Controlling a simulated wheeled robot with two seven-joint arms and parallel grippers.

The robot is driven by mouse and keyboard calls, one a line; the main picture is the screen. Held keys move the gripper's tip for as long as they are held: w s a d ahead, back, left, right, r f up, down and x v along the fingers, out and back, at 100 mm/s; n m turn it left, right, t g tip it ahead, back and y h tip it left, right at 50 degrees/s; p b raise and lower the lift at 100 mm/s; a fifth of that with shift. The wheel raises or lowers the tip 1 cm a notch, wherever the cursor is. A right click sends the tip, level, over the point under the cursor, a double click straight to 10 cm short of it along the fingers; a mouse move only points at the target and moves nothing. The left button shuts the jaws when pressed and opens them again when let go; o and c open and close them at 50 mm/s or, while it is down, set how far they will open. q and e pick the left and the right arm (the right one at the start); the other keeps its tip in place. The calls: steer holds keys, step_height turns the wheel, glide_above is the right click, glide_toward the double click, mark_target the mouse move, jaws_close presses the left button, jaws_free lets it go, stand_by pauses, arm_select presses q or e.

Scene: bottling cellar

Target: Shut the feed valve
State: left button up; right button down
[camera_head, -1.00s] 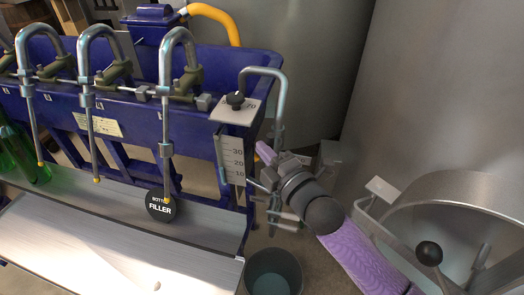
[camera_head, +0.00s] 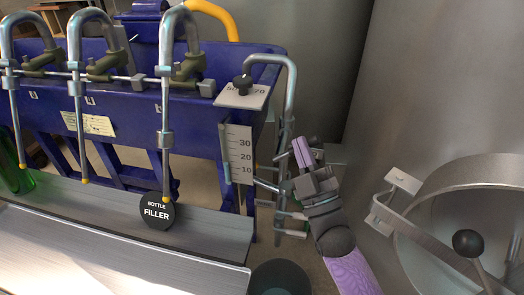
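The blue bottle filler (camera_head: 195,120) stands at the left with curved steel spouts. A steel pipe (camera_head: 291,90) bends down from its right end. Metal fittings and short rods (camera_head: 284,190) sit low on this pipe, partly hidden by my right gripper; I cannot tell clearly which part is the feed valve's handle. My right gripper (camera_head: 303,152), with purple finger pads, points up just right of the pipe. Whether it touches anything, or how far its fingers are apart, is unclear. My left gripper is out of view.
A black knob (camera_head: 242,84) sits on a marked plate above a level scale (camera_head: 238,152). A dark bucket (camera_head: 280,278) is on the floor below. A steel tank with an open round hatch (camera_head: 440,215) and a black ball handle (camera_head: 467,243) is close at right.

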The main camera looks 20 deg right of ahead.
arm_select(q)
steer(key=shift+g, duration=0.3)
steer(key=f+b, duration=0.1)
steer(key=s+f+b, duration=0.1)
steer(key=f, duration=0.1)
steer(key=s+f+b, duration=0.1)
steer(key=b, duration=0.1)
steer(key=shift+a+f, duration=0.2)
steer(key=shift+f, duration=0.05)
arm_select(e)
steer(key=f+m+h, duration=0.1)
steer(key=m+h, duration=0.3)
steer(key=m, duration=0.1)
steer(key=d+f+m+h, duration=0.1)
steer(key=m+h, duration=0.3)
steer(key=h, duration=0.1)
steer(key=s+f+m+h, duration=0.1)
steer(key=m+h, duration=0.4)
steer(key=shift+d+f+m+g, duration=0.25)
steer(key=shift+f+m+g, duration=0.05)
steer(key=shift+f, duration=0.15)
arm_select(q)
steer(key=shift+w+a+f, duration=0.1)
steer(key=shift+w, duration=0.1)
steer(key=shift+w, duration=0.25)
